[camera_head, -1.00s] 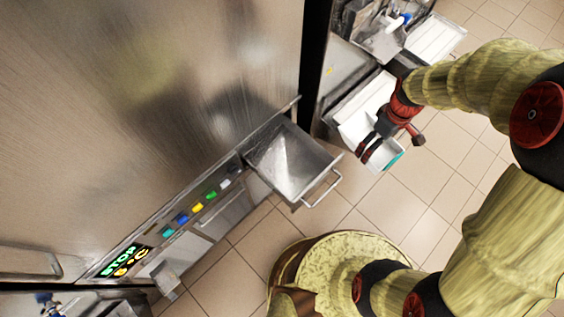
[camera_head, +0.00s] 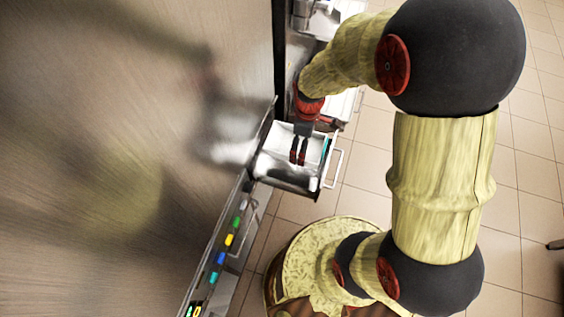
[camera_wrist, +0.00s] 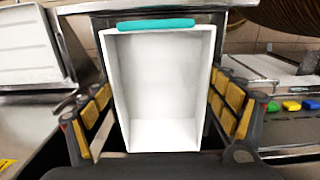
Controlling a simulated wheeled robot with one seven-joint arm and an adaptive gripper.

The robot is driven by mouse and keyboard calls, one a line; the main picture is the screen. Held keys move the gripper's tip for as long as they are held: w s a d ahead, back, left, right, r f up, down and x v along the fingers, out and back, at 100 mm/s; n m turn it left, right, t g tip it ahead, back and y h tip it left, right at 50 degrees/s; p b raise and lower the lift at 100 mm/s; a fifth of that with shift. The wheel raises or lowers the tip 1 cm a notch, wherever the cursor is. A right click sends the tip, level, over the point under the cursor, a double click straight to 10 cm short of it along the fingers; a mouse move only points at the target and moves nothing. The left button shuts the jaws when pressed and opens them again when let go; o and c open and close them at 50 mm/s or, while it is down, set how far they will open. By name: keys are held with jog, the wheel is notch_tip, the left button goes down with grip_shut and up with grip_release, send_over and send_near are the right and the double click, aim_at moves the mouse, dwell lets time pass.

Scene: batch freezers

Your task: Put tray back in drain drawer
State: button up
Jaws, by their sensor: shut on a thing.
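The white tray (camera_head: 315,149) has a teal strip along one end. My gripper (camera_head: 298,152) is shut on the tray, with fingers at its two sides. The tray (camera_wrist: 165,92) fills the middle of the wrist view, its open side facing the camera and its teal strip at the top. The drain drawer (camera_head: 316,184) is pulled out from the steel freezer front and has a bar handle. In the head view the tray overlaps the drawer opening; whether it rests on the drawer floor or hangs above it cannot be told.
The large steel freezer front (camera_head: 120,130) fills the left. Coloured buttons (camera_head: 229,240) run along its panel below the drawer. A neighbouring machine stands behind my forearm, with a dark gap (camera_head: 279,50) between. Tiled floor (camera_head: 365,190) is open to the right.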

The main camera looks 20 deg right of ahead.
notch_tip(320, 180, down, 11)
jog(key=b, duration=0.3)
jog(key=w+a, duration=0.1)
jog(key=w+a+b, duration=0.1)
jog(key=a, duration=0.1)
jog(key=shift+w+a+f+b, duration=0.1)
jog(key=shift+w+b, duration=0.15)
jog(key=shift+b, duration=0.05)
jog(key=shift+f+b, duration=0.35)
jog(key=shift+f, duration=0.2)
jog(key=shift+r, duration=0.1)
jog(key=shift+f, duration=0.2)
jog(key=o, duration=1.1)
